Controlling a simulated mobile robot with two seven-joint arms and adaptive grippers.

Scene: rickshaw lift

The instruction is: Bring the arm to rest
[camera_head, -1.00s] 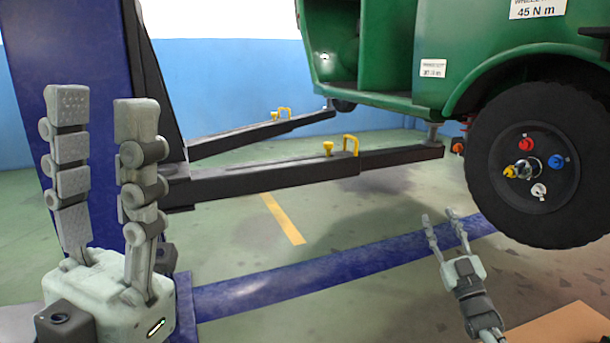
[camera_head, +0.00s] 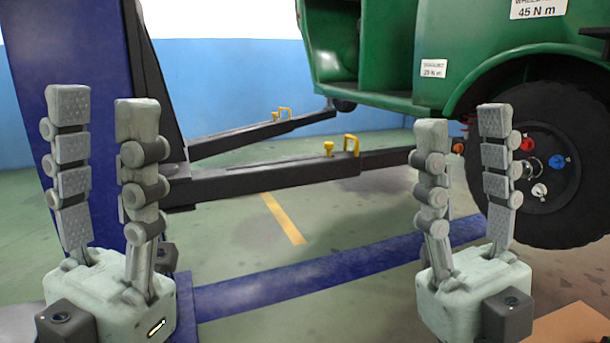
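My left gripper (camera_head: 101,98) stands upright at the left of the head view, its two fingers apart with nothing between them. It shows in front of the blue lift post (camera_head: 30,90). My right gripper (camera_head: 463,122) stands upright at the right, fingers also apart and empty. It shows in front of the green rickshaw (camera_head: 395,50) and covers the left part of its black wheel (camera_head: 545,215). Neither gripper holds anything. The arm links behind the grippers are out of view.
Black lift arms (camera_head: 270,182) with yellow handles (camera_head: 351,143) reach from the post under the rickshaw. A blue beam (camera_head: 290,282) lies on the green floor. A tan surface (camera_head: 575,325) shows at the bottom right.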

